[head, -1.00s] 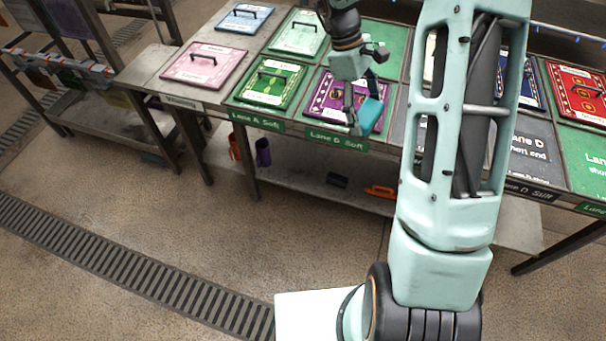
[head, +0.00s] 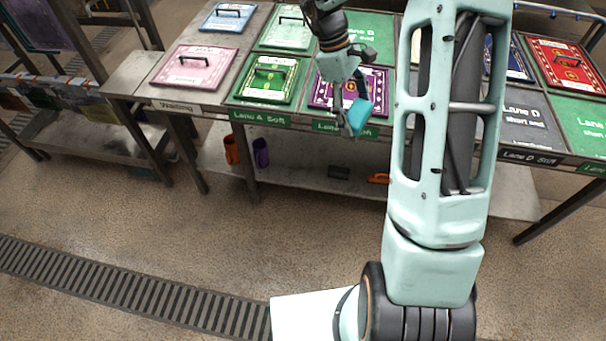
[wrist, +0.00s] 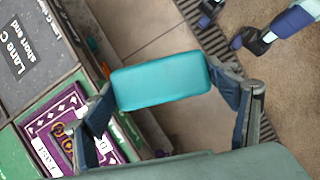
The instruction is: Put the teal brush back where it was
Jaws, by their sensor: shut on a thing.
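The teal brush (head: 360,111) is a teal block held in my gripper (head: 351,121) in the head view, by the front edge of the long table (head: 205,102). In the wrist view the brush (wrist: 161,81) lies between the two fingers of my gripper (wrist: 166,92), above the floor just off the table edge. The fingers are shut on it, one at each end. The underside of the brush cannot be seen. My arm hides part of the table in the head view.
A purple rug sample (head: 322,92) lies close behind the gripper, with a green sample (head: 270,79) and a pink sample (head: 196,66) to its left. A lower shelf (head: 300,170) holds an orange mug (head: 231,150) and a purple mug (head: 261,153). A side rack (head: 75,120) stands at left.

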